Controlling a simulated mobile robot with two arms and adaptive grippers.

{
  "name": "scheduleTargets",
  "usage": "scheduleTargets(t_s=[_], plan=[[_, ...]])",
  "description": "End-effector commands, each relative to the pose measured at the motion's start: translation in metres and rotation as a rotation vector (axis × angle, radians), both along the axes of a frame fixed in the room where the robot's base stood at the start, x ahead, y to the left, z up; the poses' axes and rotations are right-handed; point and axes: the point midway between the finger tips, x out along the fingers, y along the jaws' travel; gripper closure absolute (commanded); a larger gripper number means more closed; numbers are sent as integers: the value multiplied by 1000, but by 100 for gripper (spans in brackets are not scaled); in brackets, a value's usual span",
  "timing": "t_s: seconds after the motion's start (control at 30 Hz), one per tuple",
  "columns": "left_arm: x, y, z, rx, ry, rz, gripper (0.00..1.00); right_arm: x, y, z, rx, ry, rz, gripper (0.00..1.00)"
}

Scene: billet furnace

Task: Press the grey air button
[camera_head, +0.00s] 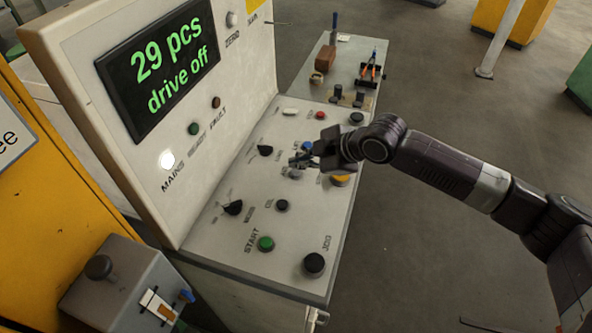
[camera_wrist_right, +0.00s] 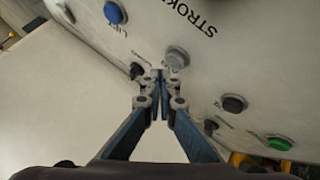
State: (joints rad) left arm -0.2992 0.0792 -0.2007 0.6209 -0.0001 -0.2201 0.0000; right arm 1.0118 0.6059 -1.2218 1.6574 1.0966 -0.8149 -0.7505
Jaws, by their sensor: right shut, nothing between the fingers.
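The grey button (camera_wrist_right: 177,57) sits on the sloped panel, near the lettering "STROKE" in the right wrist view. In the head view it shows as a small grey cap (camera_head: 296,175), partly hidden by my right gripper. My right gripper (camera_head: 293,161) is shut and empty, with its fingertips over the panel beside this button. In the right wrist view the closed fingertips (camera_wrist_right: 159,74) appear just left of and below the grey button. Whether they touch the panel is unclear. My left gripper is not in view.
A blue button (camera_wrist_right: 114,12) and a yellow button (camera_head: 340,180) are close by. The panel also holds a green start button (camera_head: 265,243), black knobs (camera_head: 232,207) and a red button (camera_head: 320,115). The upright display (camera_head: 160,65) reads "29 pcs drive off". A side table (camera_head: 318,80) holds tools.

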Motion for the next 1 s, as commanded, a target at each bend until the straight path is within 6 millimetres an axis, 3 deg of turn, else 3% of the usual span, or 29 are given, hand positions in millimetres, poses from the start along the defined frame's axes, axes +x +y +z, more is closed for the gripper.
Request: scheduleTargets(t_s=[1.0], plan=[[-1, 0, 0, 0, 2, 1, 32, 0, 0, -8, 0, 0, 0, 100]])
